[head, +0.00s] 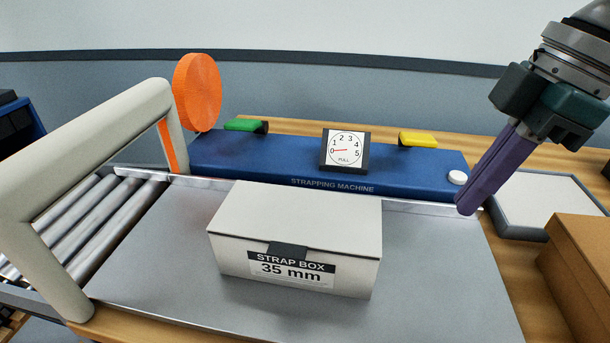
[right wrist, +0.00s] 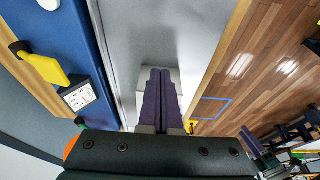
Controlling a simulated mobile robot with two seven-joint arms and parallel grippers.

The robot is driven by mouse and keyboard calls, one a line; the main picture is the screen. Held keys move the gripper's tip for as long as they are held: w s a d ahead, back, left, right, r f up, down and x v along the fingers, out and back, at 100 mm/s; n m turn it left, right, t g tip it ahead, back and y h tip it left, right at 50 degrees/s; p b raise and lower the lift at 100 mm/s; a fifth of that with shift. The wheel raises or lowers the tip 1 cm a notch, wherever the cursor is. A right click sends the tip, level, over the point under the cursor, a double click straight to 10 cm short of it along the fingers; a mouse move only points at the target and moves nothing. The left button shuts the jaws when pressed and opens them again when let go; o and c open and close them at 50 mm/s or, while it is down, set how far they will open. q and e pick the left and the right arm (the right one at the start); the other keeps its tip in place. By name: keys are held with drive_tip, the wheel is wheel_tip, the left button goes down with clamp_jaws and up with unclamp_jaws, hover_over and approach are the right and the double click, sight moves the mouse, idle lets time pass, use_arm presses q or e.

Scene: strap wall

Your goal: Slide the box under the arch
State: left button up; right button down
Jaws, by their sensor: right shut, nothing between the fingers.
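The white strap box (head: 290,232), labelled "STRAP BOX 35 mm", sits on the grey metal plate (head: 440,285) in front of the strapping machine. The cream arch (head: 105,145) stands to the left of the box, over the rollers, and the box is apart from it. My right gripper (head: 467,210) is shut and empty, pointing down near the plate's right back edge, to the right of the box. In the right wrist view its purple fingers (right wrist: 161,98) are together and partly cover a pale shape, likely the box (right wrist: 150,80).
The blue strapping machine (head: 270,172) runs behind the plate, with a dial (head: 345,150), a green lever (head: 243,125), a yellow lever (head: 418,139) and an orange disc (head: 197,92). Rollers (head: 95,225) lie under the arch. A grey tray (head: 545,205) and a brown carton (head: 585,265) are at the right.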

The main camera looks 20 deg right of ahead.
drive_tip(key=x, duration=0.5)
drive_tip(key=b+x, duration=0.1)
drive_tip(key=x, duration=0.3)
drive_tip(key=shift+s+a+f, duration=0.1)
drive_tip(key=shift+a+f, duration=0.2)
drive_tip(key=shift+f, duration=0.05)
drive_tip(key=w+a, duration=0.1)
drive_tip(key=a, duration=0.1)
drive_tip(key=shift+w+a+r+p, duration=0.1)
drive_tip(key=shift+w+a+p, duration=0.25)
drive_tip(key=shift+w+a, duration=0.2)
drive_tip(key=shift+a, duration=0.1)
